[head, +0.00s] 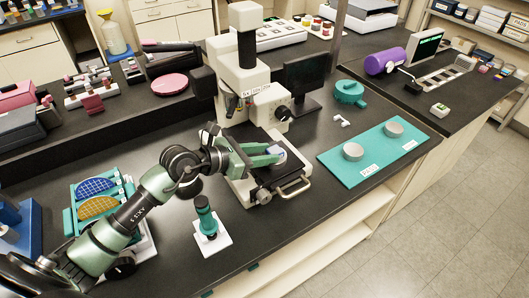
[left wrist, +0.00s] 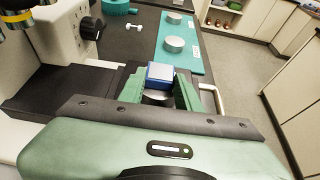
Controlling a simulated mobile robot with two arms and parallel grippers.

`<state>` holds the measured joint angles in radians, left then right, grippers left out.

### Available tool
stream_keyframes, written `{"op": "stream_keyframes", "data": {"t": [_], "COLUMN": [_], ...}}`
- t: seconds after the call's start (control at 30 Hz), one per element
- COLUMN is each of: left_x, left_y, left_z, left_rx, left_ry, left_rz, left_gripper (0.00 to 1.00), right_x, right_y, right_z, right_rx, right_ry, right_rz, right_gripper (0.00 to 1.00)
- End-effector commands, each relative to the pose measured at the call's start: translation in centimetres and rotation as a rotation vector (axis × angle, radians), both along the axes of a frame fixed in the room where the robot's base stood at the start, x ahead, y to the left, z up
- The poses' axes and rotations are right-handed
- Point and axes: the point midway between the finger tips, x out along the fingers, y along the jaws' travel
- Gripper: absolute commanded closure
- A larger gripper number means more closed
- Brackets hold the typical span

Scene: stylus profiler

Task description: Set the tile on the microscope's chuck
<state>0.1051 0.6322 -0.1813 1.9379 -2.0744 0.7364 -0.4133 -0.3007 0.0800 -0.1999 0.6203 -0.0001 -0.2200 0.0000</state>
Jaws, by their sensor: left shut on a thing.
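The microscope (head: 245,75) is a white instrument with a black stage (head: 279,178) at its front. My left gripper (head: 276,153) reaches over this stage with its green fingers shut on the tile (head: 280,152). The round silver chuck (left wrist: 157,97) shows just below the tile in that view, partly hidden. I cannot tell whether the tile touches the chuck. My right gripper is not in view.
A teal mat (head: 350,170) with two grey discs lies to the right of the microscope. A rack with blue and orange discs (head: 96,207) is at the left. A monitor (head: 304,82) stands behind the stage.

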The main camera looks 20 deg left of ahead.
Motion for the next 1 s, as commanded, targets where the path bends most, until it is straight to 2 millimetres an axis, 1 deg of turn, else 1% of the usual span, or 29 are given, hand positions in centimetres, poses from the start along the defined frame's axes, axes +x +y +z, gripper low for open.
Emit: {"op": "stream_keyframes", "data": {"t": [0.3,0.33,0.4,0.87,1.0], "left_x": [-0.1,-0.1,-0.1,-0.3,-0.3], "left_y": [0.0,0.0,0.0,-0.1,-0.1], "left_z": [-1.4,-1.3,-1.4,-1.9,-1.5], "left_rx": [0.003,0.003,0.004,0.006,0.005], "left_ry": [0.006,0.006,0.011,0.018,0.018], "left_rz": [-0.001,-0.001,-0.002,-0.004,-0.004], "left_gripper": [1.00,0.61,0.45,0.45,0.45], "right_x": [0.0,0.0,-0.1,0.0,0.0], "right_y": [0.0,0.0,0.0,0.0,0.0], "right_z": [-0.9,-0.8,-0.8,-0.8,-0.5], "right_rx": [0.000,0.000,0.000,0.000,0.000], "right_ry": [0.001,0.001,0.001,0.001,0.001], "right_rz": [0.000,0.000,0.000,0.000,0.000], "right_gripper": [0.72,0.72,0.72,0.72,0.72]}}
